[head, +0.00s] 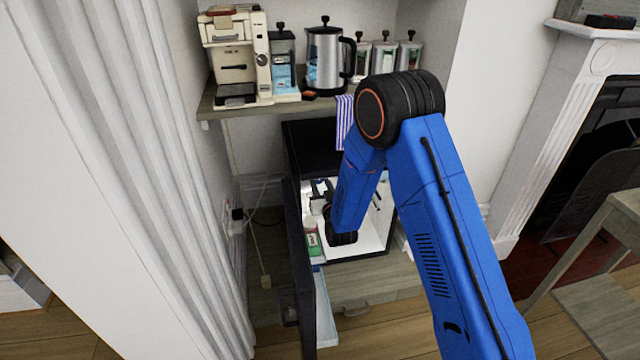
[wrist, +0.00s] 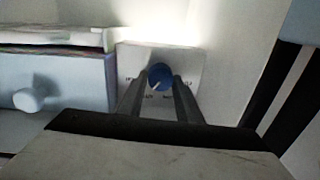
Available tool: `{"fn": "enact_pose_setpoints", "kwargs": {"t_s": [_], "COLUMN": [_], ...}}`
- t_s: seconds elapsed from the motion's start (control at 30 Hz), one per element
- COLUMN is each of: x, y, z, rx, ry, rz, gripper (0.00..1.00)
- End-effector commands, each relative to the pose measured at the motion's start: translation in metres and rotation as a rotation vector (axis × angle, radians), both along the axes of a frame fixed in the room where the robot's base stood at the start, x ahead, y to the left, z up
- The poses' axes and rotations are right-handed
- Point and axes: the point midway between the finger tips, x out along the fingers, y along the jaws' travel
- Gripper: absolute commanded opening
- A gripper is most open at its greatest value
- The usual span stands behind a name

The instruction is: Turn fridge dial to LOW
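The fridge dial (wrist: 160,76) is a blue round knob on a pale plate (wrist: 132,62) inside the fridge, in the wrist view. Its white pointer mark slants to the lower left. Small labels lie around it at left, below and right; they are too blurred to read surely. My gripper (wrist: 161,80) has one dark finger on each side of the dial, close to its edges. Whether the fingers touch it cannot be told. In the head view, my arm reaches into the open fridge (head: 372,232); my gripper (head: 322,198) is partly hidden there and the dial cannot be made out.
The dark fridge door (head: 302,270) stands open on the left. Items sit in the door and inside the fridge. Above, a shelf (head: 215,106) holds a coffee machine (head: 235,55), a kettle (head: 326,60) and jars. A striped towel (head: 345,122) hangs from the shelf.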

Motion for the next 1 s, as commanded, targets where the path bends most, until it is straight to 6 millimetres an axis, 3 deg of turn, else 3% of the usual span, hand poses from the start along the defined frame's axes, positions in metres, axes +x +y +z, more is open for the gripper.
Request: {"fn": "enact_pose_setpoints", "kwargs": {"t_s": [0.03, 0.1, 0.8, 0.83, 0.87, 0.9, 1.0], "x": [-0.0001, -0.0001, -0.0005, -0.0005, -0.0005, -0.0004, -0.0004], "y": [0.0001, 0.0001, 0.0006, 0.0006, 0.0006, 0.0006, 0.0005], "z": [0.0000, 0.0000, 0.0001, 0.0001, 0.0001, 0.0001, 0.0001], "rx": [0.000, 0.000, -0.130, -0.130, -0.130, -0.130, -0.129], "ry": [0.000, 0.000, -0.037, -0.037, -0.037, -0.037, -0.037], "rz": [0.000, 0.000, 0.000, 0.000, 0.000, 0.000, 0.000], "gripper": [0.19, 0.09, 0.09, 0.39, 0.46, 0.50, 0.50]}}
